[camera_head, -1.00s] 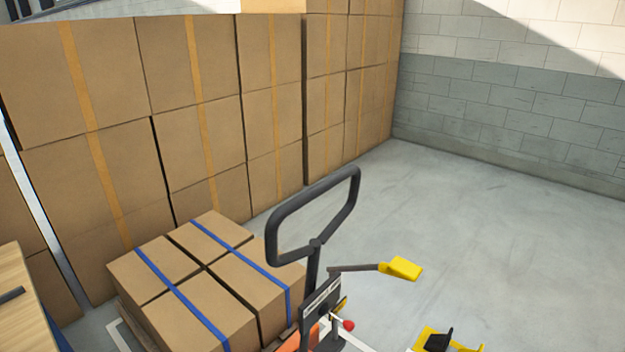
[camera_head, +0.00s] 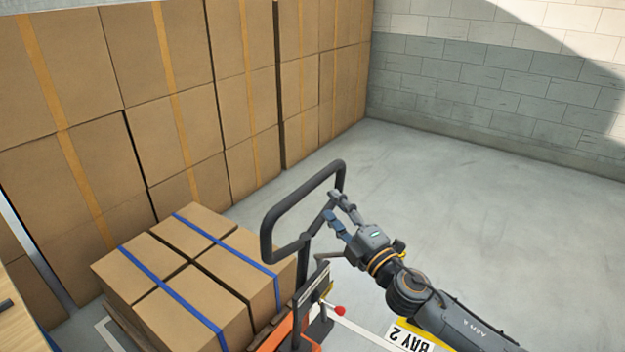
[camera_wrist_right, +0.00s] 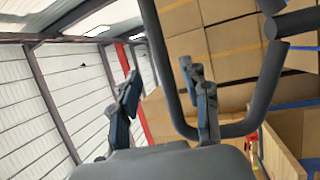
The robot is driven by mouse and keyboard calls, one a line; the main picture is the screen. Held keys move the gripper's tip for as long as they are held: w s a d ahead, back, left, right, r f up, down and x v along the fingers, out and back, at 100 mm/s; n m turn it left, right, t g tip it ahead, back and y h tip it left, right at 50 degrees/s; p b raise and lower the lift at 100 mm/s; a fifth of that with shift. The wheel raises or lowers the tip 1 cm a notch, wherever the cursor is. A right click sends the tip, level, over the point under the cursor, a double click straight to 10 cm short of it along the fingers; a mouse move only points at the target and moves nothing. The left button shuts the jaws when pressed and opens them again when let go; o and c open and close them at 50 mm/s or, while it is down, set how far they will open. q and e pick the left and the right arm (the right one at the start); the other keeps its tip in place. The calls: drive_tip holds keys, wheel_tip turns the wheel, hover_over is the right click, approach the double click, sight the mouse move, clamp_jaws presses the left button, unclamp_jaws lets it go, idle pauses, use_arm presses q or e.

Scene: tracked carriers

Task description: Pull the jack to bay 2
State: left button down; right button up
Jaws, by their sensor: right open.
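The jack's black loop handle (camera_head: 268,238) stands upright at the centre of the head view, above its orange body (camera_head: 278,336). Strapped cartons (camera_head: 190,270) ride on its load end. My right gripper (camera_head: 331,207) is open at the right side of the loop. In the wrist view one bar of the handle (camera_wrist_right: 166,70) appears between the open fingers (camera_wrist_right: 163,95); I cannot tell whether they touch it. A yellow-edged sign reading BAY 2 (camera_head: 408,338) lies on the floor, partly hidden by my right arm. My left gripper is not in view.
A wall of stacked cartons (camera_head: 170,110) stands behind and left of the jack. A wooden surface (camera_head: 18,305) is at the left edge. Grey floor (camera_head: 450,200) lies clear to the right, up to the block wall (camera_head: 480,85).

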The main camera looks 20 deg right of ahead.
sight(313, 185)
drive_tip(key=p+x, duration=0.1)
drive_tip(key=x, duration=0.8)
drive_tip(key=shift+w+p, duration=0.1)
drive_tip(key=shift+p, duration=0.25)
drive_tip(key=shift+c, duration=0.2)
clamp_jaws()
